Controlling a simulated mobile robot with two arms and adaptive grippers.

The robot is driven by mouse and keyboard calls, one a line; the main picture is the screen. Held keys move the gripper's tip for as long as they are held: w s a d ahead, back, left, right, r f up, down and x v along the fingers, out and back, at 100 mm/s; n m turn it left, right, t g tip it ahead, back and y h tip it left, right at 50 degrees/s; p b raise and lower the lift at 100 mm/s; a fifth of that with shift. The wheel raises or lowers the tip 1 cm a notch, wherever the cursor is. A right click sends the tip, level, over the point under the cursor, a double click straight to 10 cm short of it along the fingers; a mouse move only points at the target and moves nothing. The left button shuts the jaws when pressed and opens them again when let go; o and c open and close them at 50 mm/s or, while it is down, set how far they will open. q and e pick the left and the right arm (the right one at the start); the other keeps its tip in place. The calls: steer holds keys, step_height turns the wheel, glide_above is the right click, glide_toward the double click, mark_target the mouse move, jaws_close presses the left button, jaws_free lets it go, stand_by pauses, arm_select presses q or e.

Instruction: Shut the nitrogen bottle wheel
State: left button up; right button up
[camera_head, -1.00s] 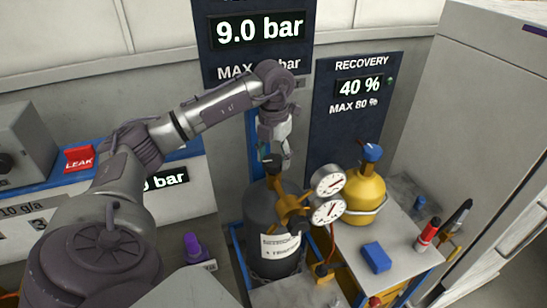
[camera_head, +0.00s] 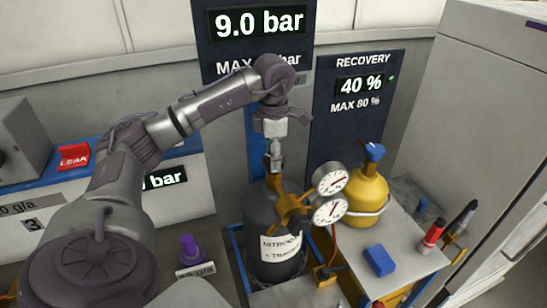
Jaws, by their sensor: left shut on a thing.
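The dark grey nitrogen bottle (camera_head: 262,212) stands upright in a blue frame, with a white label on its front. A brass regulator (camera_head: 290,206) with two round gauges sits at its neck. My left gripper (camera_head: 274,162) points down at the bottle's top, directly over the valve. It is shut on the wheel, which the fingers mostly hide. My right gripper is not in view.
A yellow bottle (camera_head: 367,196) with a blue valve stands to the right on a grey bench. A blue block (camera_head: 379,260) and a red cylinder (camera_head: 431,236) are nearby. Panels read 9.0 bar (camera_head: 259,22) and recovery 40 % (camera_head: 360,84). A tall grey cabinet (camera_head: 475,110) bounds the right.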

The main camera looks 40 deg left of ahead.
arm_select(q)
steer(key=m, duration=0.4)
steer(key=shift+b, duration=0.35)
steer(key=shift+m, duration=1.3)
steer(key=shift+r, duration=0.1)
steer(key=o, duration=1.2)
steer(key=shift+c, duration=0.2)
step_height(320, 180, up, 12)
